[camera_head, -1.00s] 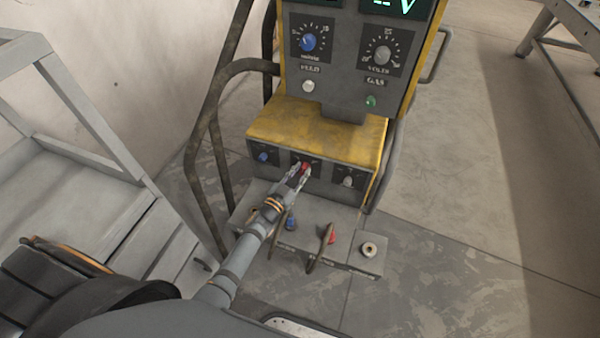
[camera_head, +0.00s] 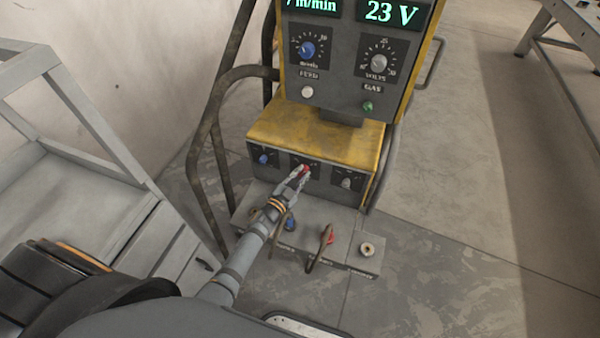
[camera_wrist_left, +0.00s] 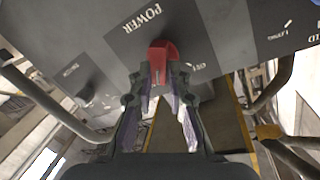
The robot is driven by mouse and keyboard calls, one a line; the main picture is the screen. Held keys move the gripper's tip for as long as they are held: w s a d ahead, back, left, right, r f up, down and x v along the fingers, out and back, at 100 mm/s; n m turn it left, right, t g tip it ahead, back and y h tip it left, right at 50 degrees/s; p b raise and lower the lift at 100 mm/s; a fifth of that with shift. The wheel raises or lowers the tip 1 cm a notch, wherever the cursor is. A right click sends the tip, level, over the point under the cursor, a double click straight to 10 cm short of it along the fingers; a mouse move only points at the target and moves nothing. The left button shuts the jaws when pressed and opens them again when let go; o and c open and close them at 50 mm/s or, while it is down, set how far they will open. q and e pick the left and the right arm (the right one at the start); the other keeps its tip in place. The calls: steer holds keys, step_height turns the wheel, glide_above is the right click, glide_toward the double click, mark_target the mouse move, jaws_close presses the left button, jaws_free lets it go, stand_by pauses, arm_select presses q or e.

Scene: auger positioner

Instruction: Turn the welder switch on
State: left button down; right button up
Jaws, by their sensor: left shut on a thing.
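The welder (camera_head: 300,131) is a yellow and grey machine with a tall panel and a lower front panel. Its red switch (camera_head: 305,169) sits in the middle of the lower panel. In the left wrist view the red switch (camera_wrist_left: 162,57) is under the label POWER. My left gripper (camera_head: 298,177) reaches it from the lower left. In the wrist view the left gripper's fingers (camera_wrist_left: 161,80) stand on both sides of the red switch and are shut on it. The fingers hide part of the switch in the head view. My right gripper is not in view.
A blue knob (camera_head: 263,158) and a grey knob (camera_head: 347,182) flank the switch. Cable plugs and a socket (camera_head: 367,249) are on the low ledge. Dark tube rails (camera_head: 205,135) stand left, beside a grey metal frame (camera_head: 90,130).

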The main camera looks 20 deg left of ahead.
arm_select(q)
steer(key=shift+m, duration=0.6)
steer(key=shift+d+m+g+y+p, duration=0.1)
steer(key=shift+m+g+y+p, duration=0.2)
steer(key=shift+m, duration=0.4)
steer(key=shift+f, duration=0.1)
steer(key=c, duration=1.3)
jaws_free()
steer(key=v, duration=1.2)
